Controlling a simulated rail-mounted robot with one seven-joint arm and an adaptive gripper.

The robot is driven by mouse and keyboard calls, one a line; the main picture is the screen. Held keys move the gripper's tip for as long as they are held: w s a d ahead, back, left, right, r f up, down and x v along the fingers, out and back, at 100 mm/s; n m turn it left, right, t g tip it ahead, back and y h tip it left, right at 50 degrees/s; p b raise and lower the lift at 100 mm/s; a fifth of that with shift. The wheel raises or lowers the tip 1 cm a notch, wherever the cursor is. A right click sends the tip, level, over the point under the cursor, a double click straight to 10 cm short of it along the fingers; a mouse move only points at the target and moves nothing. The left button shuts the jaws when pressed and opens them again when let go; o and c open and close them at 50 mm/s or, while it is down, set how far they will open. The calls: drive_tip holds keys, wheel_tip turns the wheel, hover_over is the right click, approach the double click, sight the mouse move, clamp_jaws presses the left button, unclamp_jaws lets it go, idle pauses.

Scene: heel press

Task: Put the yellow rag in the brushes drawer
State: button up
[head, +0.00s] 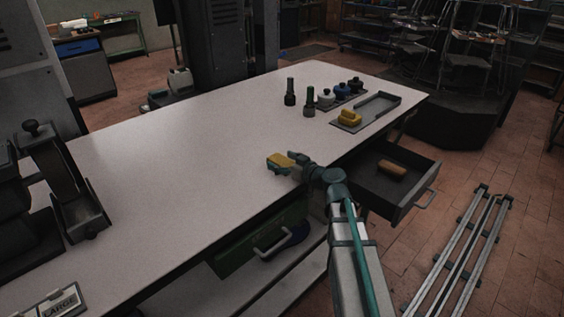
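A folded yellow cloth, which looks like the yellow rag (281,159), is at the end of my gripper (280,164), above the white bench top. My gripper appears shut on it, though the fingers are small and partly covered. An open drawer (408,205) sticks out under the bench's right side, to the right of my gripper. A tan brush (391,171) lies inside it, so it looks like the brushes drawer. Another yellow item (349,117) rests on a shallow tray farther back on the bench.
The bench top (190,170) is clear around my gripper. Dark bottles (309,102) and small jars (340,91) stand near the tray (378,107) at the back. A closed green drawer (262,247) is below the front edge. Metal rails (460,250) lie on the floor at right.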

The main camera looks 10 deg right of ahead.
drive_tip(key=shift+r+p, duration=0.15)
drive_tip(key=shift+p, duration=0.8)
drive_tip(key=b+v, duration=0.4)
drive_tip(key=v, duration=0.6)
drive_tip(key=shift+s, duration=0.4)
